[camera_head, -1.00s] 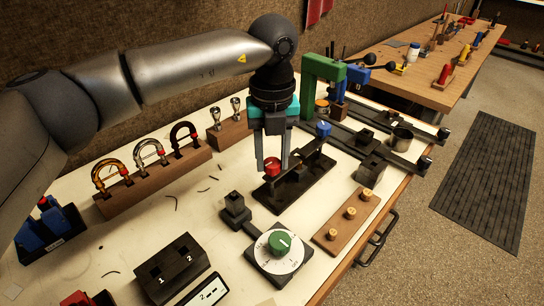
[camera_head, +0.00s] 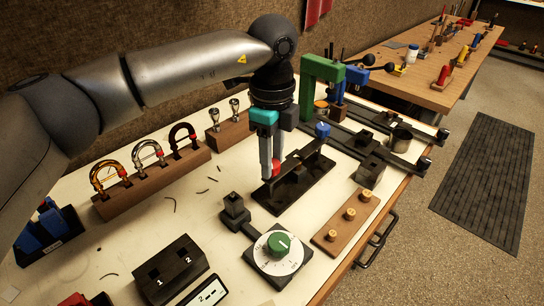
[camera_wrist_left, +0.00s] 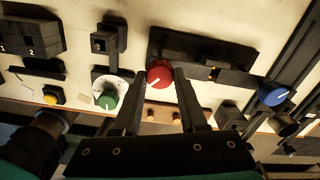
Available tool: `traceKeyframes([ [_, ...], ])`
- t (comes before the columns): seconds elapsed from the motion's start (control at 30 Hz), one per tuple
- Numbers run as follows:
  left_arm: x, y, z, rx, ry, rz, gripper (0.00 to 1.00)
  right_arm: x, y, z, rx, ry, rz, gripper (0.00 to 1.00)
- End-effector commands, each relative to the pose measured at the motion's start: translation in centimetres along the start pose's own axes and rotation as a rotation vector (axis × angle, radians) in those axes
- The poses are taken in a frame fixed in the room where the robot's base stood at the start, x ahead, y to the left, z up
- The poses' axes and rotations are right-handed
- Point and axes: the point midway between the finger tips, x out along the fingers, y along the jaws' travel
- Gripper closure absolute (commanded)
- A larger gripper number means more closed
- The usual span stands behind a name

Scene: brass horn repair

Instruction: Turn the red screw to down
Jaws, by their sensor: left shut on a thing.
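The red screw (camera_head: 276,166) has a round red head at the near left end of a black fixture (camera_head: 293,191). In the left wrist view the red screw (camera_wrist_left: 160,74) shows a pale mark that points down and left. My left gripper (camera_head: 270,170) points straight down from above and is shut on the red screw, with one finger on each side of it. Its fingers hide part of the red head in the head view. A blue screw (camera_head: 323,130) stands at the far end of the fixture. My right gripper is not in view.
A wooden rack of horseshoe-shaped parts (camera_head: 155,180) stands left. Green (camera_head: 321,75) and blue clamps stand behind.

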Motion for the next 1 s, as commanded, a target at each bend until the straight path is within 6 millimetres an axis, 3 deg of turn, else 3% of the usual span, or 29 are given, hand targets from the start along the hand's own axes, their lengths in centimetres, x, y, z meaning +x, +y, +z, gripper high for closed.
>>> traceKeyframes([
  [0.6, -0.24, -0.21, 0.13, -0.542, -0.002, -0.005, 1.00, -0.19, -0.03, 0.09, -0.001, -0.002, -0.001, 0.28],
  [1.0, -0.25, -0.24, 0.16, -0.708, -0.001, -0.006, 1.00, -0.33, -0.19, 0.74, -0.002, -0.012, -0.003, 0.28],
])
